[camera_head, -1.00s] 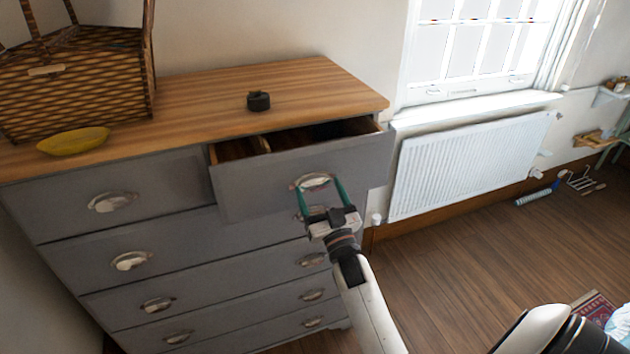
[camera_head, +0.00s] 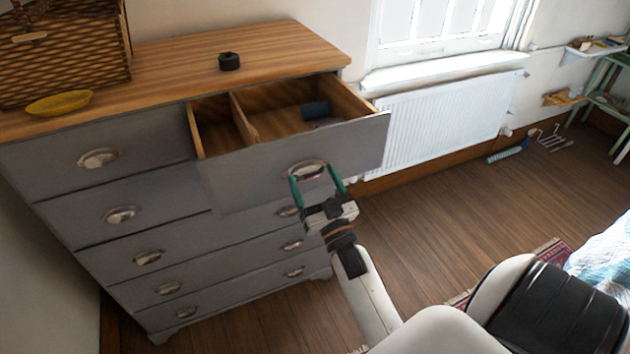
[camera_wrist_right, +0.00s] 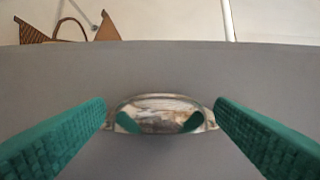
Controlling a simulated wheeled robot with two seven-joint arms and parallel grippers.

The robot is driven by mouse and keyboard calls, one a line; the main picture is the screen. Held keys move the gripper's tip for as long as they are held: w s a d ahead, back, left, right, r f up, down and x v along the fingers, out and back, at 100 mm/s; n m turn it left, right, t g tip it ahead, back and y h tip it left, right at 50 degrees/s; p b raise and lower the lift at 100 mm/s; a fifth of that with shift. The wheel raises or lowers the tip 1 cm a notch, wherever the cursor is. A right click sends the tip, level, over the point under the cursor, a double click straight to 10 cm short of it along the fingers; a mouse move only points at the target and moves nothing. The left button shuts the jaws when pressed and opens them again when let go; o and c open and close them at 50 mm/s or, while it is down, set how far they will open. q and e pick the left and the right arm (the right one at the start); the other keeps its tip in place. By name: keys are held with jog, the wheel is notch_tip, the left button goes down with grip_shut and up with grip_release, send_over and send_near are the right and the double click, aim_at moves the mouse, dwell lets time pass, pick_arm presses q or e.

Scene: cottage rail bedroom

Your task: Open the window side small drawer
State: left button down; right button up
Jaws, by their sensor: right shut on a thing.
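The window side small drawer (camera_head: 260,165) is the top right drawer of the grey dresser (camera_head: 130,183). It stands well out of the dresser, its inside in view with a wooden divider and a dark item (camera_head: 315,110). Its metal cup handle (camera_head: 306,170) is on the front; the handle also shows in the right wrist view (camera_wrist_right: 160,113). My right gripper (camera_head: 318,182) is shut on this handle, with a green finger on either side. In the right wrist view the finger ends (camera_wrist_right: 160,122) reach in at the handle. My left gripper is not in view.
On the dresser's wooden top (camera_head: 180,70) are a wicker basket (camera_head: 62,50), a yellow dish (camera_head: 58,103) and a small black object (camera_head: 229,61). A white radiator (camera_head: 440,118) is under the window. Wooden floor (camera_head: 430,210) lies open at the right.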

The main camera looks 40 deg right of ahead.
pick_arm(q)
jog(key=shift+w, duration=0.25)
pick_arm(e)
jog(key=shift+w, duration=0.1)
jog(key=o, duration=1.1)
jog(key=shift+o, duration=0.2)
pick_arm(q)
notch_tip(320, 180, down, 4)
jog(key=b, duration=0.4)
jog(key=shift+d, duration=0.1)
pick_arm(e)
jog(key=v, duration=1.2)
